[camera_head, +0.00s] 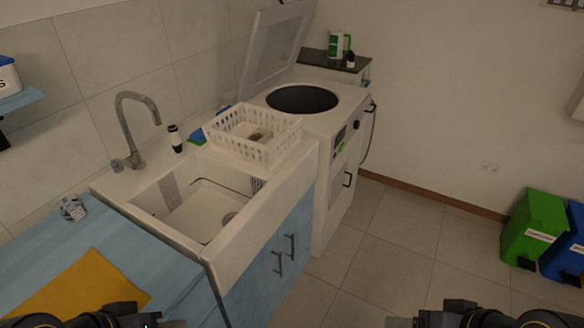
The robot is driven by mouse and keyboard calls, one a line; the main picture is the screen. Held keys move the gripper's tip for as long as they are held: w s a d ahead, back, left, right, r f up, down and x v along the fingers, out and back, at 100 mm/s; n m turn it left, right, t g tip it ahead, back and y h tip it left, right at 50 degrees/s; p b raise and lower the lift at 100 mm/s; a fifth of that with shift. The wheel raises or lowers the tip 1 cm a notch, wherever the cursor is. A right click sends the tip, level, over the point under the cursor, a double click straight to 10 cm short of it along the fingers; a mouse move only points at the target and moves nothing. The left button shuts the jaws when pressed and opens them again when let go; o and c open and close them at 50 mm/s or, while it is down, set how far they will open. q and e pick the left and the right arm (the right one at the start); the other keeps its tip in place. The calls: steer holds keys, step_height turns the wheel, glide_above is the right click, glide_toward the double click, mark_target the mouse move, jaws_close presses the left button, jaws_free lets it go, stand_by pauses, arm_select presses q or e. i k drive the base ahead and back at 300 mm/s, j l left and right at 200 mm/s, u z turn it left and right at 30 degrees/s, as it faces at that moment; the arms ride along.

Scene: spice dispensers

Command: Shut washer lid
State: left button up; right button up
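The white washer (330,150) stands past the sink, against the back wall. Its lid (275,50) stands raised, tilted up against the wall side. The round dark drum opening (302,99) shows in its top. My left gripper (165,323) is at the bottom left edge, near the blue counter and far from the lid; only a small part shows. My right gripper (400,322) is at the bottom edge, right of centre, over the floor and far from the washer. It is cut off by the frame, and the finger gap of either gripper cannot be made out.
A white sink (205,205) with a tap (135,120) lies before the washer. A white basket (254,132) sits between sink and washer. A green and white jug (338,46) stands on a dark shelf behind. Green (535,228) and blue bins are at right. Floor (380,235) is clear.

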mark_target(272, 16)
steer(key=i+l, duration=1.85)
steer(key=l+z, duration=0.05)
